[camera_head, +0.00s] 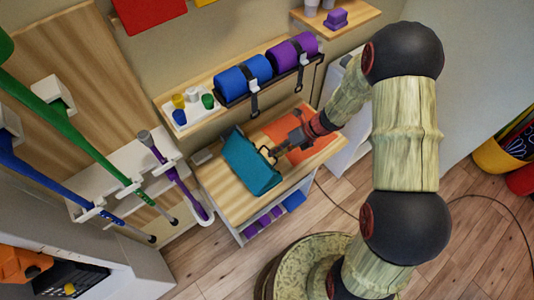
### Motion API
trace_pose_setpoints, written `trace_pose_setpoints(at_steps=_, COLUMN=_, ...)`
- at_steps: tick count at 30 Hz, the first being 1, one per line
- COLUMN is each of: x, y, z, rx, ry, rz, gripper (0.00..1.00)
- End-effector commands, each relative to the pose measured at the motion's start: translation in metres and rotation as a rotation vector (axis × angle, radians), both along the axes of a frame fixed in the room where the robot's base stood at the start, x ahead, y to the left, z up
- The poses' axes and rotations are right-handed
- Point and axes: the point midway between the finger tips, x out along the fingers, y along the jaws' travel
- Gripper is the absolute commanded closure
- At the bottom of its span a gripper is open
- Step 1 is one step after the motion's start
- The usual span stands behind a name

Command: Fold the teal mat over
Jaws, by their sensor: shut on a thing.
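The teal mat (252,170) lies on the wooden table top (213,186), on its left half. It looks bent, with a narrow darker band along its upper left side and a broad face toward the lower right. My gripper (269,154) reaches in from the upper right and is shut on the mat's right edge. The fingertips are small here, and how much of the mat lies between them cannot be told. An orange mat or sheet (297,134) lies flat on the table under my wrist.
A shelf with a blue roll (243,80) and a purple roll (292,54) stands behind the table. Small coloured cups (208,101) sit at its left end. Crutches and poles (150,199) stand at the left. A white cabinet (349,115) is close on the right.

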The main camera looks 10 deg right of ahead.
Motion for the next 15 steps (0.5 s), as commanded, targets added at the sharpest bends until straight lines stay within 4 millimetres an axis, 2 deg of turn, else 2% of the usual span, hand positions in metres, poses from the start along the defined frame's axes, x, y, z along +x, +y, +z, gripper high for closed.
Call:
trace_pose_setpoints(at_steps=1, x=0.003, y=-0.006, z=-0.009, rx=0.035, ry=0.025, rz=-0.003, gripper=1.0)
trace_pose_setpoints(at_steps=6, x=0.012, y=-0.022, z=-0.031, rx=0.156, ry=0.099, rz=-0.001, gripper=1.0)
trace_pose_setpoints(at_steps=15, x=0.026, y=-0.043, z=-0.074, rx=0.371, ry=0.229, rz=0.001, gripper=1.0)
